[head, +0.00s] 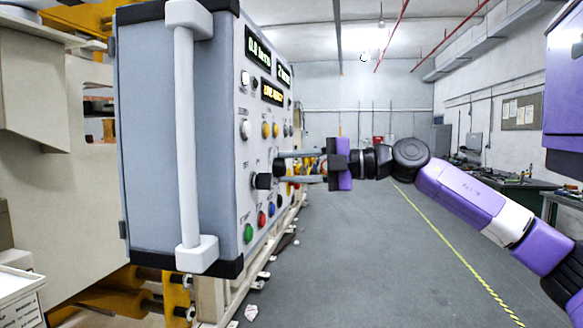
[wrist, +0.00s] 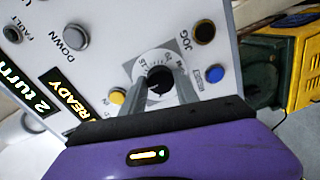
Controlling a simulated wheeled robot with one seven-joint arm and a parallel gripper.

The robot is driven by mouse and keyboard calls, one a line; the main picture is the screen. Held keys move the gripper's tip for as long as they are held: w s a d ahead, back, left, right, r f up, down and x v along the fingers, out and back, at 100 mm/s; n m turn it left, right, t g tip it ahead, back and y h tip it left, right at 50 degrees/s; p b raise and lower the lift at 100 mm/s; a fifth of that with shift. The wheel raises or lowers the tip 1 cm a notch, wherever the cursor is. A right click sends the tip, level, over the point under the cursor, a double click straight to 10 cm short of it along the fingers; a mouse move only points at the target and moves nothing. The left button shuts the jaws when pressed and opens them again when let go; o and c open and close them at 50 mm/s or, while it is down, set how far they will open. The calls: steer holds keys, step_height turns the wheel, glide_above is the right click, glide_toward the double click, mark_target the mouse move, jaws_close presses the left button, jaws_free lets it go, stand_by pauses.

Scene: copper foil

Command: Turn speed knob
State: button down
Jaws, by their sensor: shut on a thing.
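The speed knob (wrist: 159,79) is a round black knob on a white dial with printed marks, on the control panel (wrist: 105,55). In the wrist view it sits between the two grey fingers of my gripper (wrist: 159,80), which are shut on its sides. In the head view my gripper (head: 281,168) reaches the panel face from the right. There the knob (head: 279,167) shows only as a small dark shape between the fingertips. The pointer direction on the knob is hard to read.
The grey control box (head: 175,140) has a white vertical handle (head: 186,130) at its near edge. A black knob (head: 263,181) and green, red and blue buttons sit near my gripper. A blue button (wrist: 215,74) lies beside the dial. Open floor (head: 350,270) extends right.

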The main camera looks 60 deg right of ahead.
steer(key=shift+d, duration=0.1)
steer(key=c, duration=0.9)
jaws_free()
steer(key=b+v, duration=0.2)
steer(key=v, duration=0.5)
steer(key=shift+s+d, duration=0.1)
steer(key=shift+s, duration=0.25)
